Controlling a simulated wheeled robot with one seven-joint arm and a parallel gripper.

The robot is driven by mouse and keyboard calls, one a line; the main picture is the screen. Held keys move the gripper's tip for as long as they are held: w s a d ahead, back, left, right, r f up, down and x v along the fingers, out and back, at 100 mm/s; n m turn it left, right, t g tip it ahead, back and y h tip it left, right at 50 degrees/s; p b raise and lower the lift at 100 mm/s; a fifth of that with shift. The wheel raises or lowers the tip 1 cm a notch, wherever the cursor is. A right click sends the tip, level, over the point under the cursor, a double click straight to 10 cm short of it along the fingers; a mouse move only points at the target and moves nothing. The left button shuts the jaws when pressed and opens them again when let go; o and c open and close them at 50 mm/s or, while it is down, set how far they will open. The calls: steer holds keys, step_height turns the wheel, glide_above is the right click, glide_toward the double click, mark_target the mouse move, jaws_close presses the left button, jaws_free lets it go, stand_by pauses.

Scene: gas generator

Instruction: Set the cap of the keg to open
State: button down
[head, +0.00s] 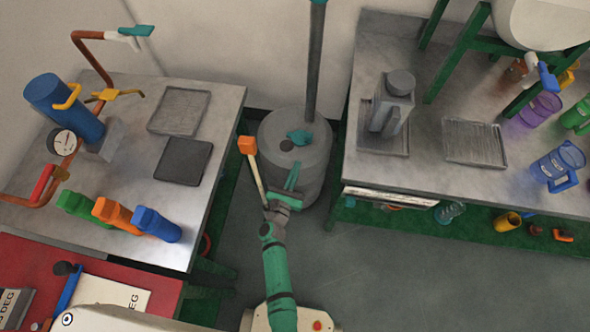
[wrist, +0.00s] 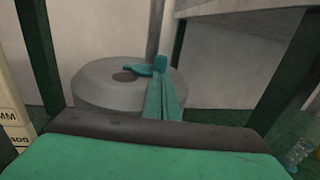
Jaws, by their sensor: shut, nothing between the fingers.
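The grey keg (head: 312,165) stands on the floor between two tables. On its top are a teal handle-like piece (head: 300,137) and a dark round spot (head: 287,145); I cannot tell which is the cap or its setting. My gripper (head: 293,170) is shut and empty, pointing at the keg from the front, its teal fingers over or near the keg's front top edge. In the wrist view the keg (wrist: 95,92) lies ahead, with the teal piece (wrist: 138,70) just left of my fingertips (wrist: 160,75). Contact cannot be told.
A grey vertical pole (head: 315,70) rises behind the keg. The left table (head: 215,125) and the right table (head: 440,185) flank it closely. A pale stick with an orange head (head: 247,146) shows left of my gripper. Grey floor (head: 400,262) is clear at the front right.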

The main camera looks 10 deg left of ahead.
mark_target(308, 139)
steer(key=w, duration=0.3)
steer(key=w+d, duration=0.1)
steer(key=w, duration=0.6)
steer(key=shift+d, duration=0.35)
steer(key=shift+w+d, duration=0.2)
steer(key=shift+w, duration=0.45)
